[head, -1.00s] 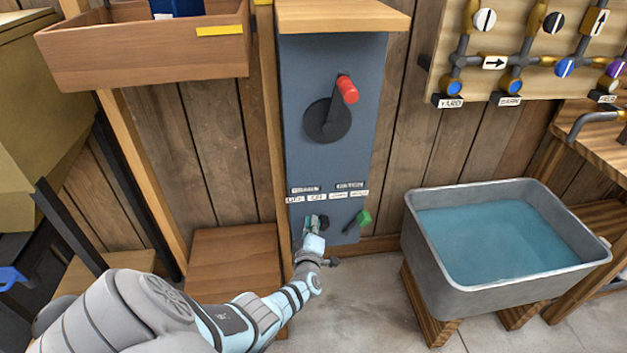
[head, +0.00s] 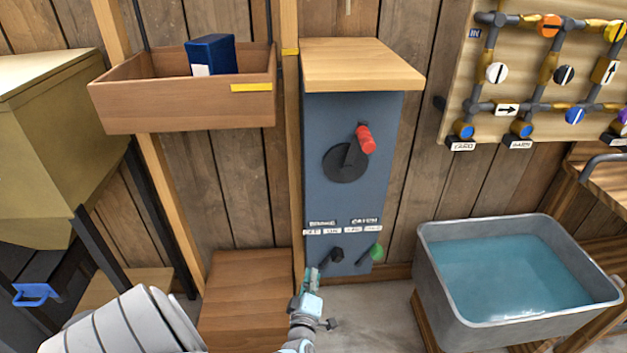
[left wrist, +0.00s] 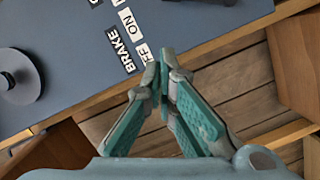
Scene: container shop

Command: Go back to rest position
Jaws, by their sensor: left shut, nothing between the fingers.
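My left gripper (head: 311,277) is shut and empty, low in front of the blue-grey panel (head: 335,110). It is just left of and below the small black lever (head: 337,255) and seems apart from it. In the left wrist view the teal fingers (left wrist: 163,68) come together at the tips, with nothing between them. The panel labels "BRAKE" and "ON" (left wrist: 125,22) show beyond the tips. My left arm comes up from the bottom edge in the head view. My right gripper is in neither view.
The panel also has a red-handled crank (head: 366,140) and a green lever (head: 376,251). A metal tub of water (head: 455,318) stands at the right. A wooden tray (head: 180,112) hangs at upper left, above a wooden box (head: 245,285). Floor between panel and tub is clear.

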